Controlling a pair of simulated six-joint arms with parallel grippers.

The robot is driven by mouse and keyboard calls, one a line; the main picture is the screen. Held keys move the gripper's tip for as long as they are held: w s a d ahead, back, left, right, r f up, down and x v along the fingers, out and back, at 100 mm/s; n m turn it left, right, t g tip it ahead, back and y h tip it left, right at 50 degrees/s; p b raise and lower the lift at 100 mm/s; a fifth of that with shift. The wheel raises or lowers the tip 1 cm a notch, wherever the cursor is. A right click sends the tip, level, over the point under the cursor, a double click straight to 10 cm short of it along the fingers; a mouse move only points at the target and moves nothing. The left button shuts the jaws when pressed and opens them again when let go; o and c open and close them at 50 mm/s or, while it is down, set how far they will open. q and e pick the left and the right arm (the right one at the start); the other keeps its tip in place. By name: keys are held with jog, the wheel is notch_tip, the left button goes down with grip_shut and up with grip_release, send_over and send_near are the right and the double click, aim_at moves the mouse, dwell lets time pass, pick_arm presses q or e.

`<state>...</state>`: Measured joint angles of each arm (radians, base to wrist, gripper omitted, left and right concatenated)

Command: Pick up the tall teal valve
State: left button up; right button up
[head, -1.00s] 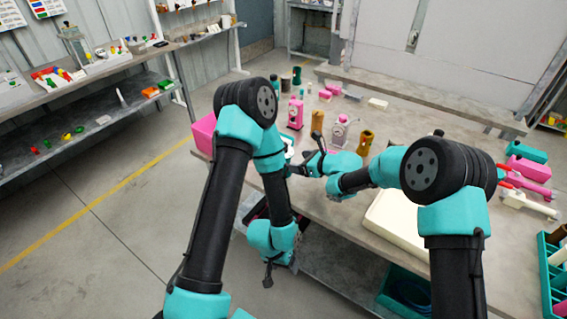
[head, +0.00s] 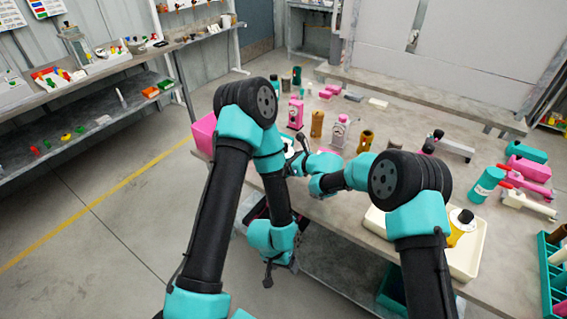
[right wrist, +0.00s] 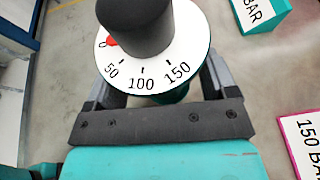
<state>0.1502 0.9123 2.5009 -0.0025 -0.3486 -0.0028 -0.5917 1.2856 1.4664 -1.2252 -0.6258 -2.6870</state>
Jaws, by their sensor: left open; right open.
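A valve with a white dial and dark knob (right wrist: 140,30) fills the upper part of the right wrist view. A little teal shows under the dial, but most of its body is hidden, so its height cannot be told. My right gripper (right wrist: 160,88) is open, with one finger on each side below the dial; contact cannot be told. In the head view the white dial (head: 289,146) shows beside my right gripper (head: 300,165), partly covered by my arms. My left gripper (head: 268,276) is open and empty, hanging in front of the table edge.
Pink pumps (head: 295,113), brown cylinders (head: 317,124) and a grey-pink pump (head: 340,133) stand behind my right gripper. A cream tray (head: 474,262) holds a yellow part (head: 461,224). A pink bin (head: 203,134) stands at the left.

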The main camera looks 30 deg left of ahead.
aim_at(287, 146)
jog(key=shift+a, duration=0.1)
dwell(0.4)
jog(key=c, duration=1.2)
jog(key=shift+c, duration=0.2)
notch_tip(287, 146, up, 10)
jog(key=shift+r, duration=0.1)
jog(key=shift+f, duration=5.1)
dwell(0.5)
